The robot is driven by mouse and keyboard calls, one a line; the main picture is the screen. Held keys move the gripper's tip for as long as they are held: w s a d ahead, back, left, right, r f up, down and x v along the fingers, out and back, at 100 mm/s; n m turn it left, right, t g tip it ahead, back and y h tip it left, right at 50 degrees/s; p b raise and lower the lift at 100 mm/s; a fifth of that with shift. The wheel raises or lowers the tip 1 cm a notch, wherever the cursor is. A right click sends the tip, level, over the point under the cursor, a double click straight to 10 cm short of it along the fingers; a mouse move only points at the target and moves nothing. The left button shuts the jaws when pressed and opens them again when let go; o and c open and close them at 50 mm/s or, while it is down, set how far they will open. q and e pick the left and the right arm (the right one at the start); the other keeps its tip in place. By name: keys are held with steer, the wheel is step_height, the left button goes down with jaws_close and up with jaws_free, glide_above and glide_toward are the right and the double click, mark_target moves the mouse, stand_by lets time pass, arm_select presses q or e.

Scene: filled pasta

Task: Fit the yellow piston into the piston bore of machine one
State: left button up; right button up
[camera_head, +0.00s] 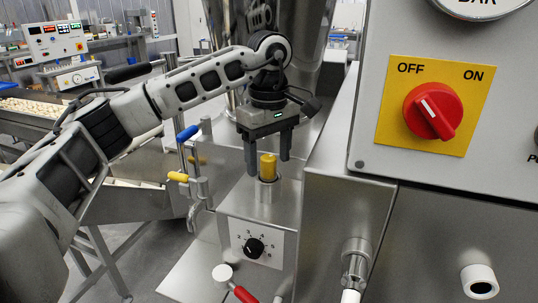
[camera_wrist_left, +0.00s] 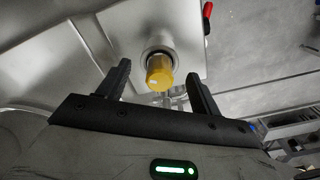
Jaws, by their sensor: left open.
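The yellow piston (camera_head: 267,167) stands upright in the round metal bore (camera_head: 267,189) on top of the steel machine housing, with its upper part sticking out. It also shows in the left wrist view (camera_wrist_left: 159,73), in front of the bore's ring (camera_wrist_left: 160,47). My left gripper (camera_head: 267,168) is open, pointing down, with one finger on each side of the piston. In the left wrist view its fingertips (camera_wrist_left: 154,78) stand apart from the piston with gaps on both sides. How deep the piston sits is hidden. My right gripper is not in view.
Below the bore is a black dial (camera_head: 253,248) on a white plate. A control panel with a red switch (camera_head: 432,110) stands close on the right. Valve levers with blue and yellow handles (camera_head: 178,177) are left of the bore. A red lever (camera_head: 244,294) is at the bottom.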

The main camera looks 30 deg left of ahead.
arm_select(q)
steer(key=shift+r+p, duration=2.25)
steer(key=shift+r, duration=0.65)
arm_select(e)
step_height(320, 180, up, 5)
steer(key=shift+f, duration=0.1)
arm_select(q)
step_height(320, 180, up, 16)
steer(key=shift+p, duration=0.45)
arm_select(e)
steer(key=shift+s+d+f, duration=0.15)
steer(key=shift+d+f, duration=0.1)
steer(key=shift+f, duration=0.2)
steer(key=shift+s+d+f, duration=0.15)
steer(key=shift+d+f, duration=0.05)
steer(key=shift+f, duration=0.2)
arm_select(q)
steer(key=shift+f, duration=0.15)
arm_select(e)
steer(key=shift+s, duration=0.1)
